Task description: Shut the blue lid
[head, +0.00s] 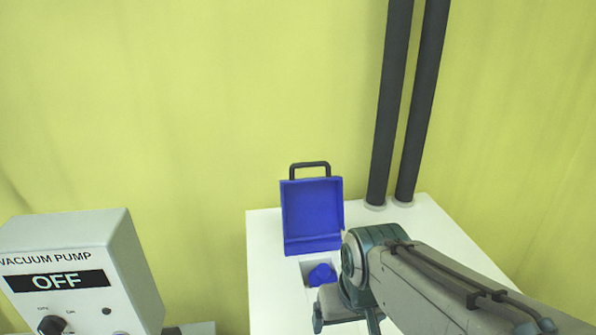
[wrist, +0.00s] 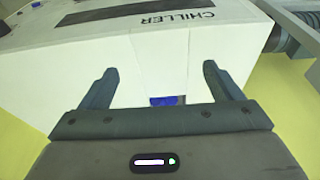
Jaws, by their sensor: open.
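The blue lid (head: 313,212) stands open and upright on the white top of the chiller (head: 270,285) in the head view. A black handle (head: 310,165) is on its upper edge. In front of the lid is an opening with a blue cap-like part (head: 321,274) inside. My gripper (head: 346,324) is in front of and below the lid, apart from it, partly cut off by the frame edge. In the wrist view my gripper (wrist: 157,78) is open and empty, facing the white chiller front. A small blue patch shows between the fingers; I cannot tell what it is.
Two dark vertical pipes (head: 390,110) rise from the chiller top at the back right. A grey vacuum pump box (head: 75,265) reading OFF stands at left. A yellow wall is behind. The chiller top left of the lid is clear.

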